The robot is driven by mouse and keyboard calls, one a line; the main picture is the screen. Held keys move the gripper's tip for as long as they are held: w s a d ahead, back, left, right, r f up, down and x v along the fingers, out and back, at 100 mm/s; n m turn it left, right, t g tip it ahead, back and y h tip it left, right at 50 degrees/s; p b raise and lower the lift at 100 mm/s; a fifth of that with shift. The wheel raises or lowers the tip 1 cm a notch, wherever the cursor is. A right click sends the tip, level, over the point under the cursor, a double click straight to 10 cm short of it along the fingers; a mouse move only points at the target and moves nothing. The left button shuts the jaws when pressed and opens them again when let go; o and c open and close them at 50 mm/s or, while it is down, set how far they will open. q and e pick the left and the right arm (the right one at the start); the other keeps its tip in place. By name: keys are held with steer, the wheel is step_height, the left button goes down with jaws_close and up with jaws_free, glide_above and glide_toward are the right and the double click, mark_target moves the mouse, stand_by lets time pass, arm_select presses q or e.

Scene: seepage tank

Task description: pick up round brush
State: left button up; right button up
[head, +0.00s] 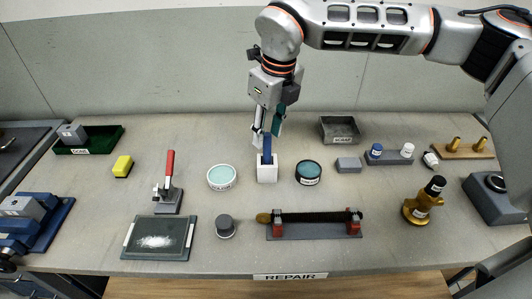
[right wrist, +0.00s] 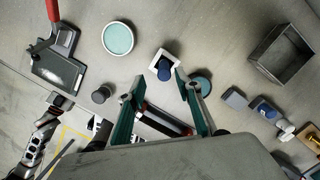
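A long dark round brush (head: 318,216) with a brown handle end lies level across two red supports on a grey base (head: 312,231), front centre of the bench. In the right wrist view the brush (right wrist: 168,120) shows partly between my fingers, farther off on the bench. My right gripper (head: 267,134) points down, open and empty, behind the brush and above a white block (head: 267,173) with a blue upright handle (head: 266,151). The blue handle (right wrist: 164,72) shows near the fingertips in the right wrist view; I cannot tell whether they touch. My left gripper is not in view.
Left of the brush stand a grey knob (head: 225,226) and a dark tray with white powder (head: 158,238). Behind are two round teal-topped tins (head: 221,176) (head: 308,172). The bench is clear between brush and front edge.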

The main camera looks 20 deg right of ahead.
mark_target(267, 151)
steer(key=f, duration=0.5)
steer(key=w+f, duration=0.1)
steer(key=f, duration=0.1)
steer(key=shift+w+d+f, duration=0.1)
steer(key=shift+d+f, duration=0.05)
steer(key=shift+f, duration=0.1)
jaws_close()
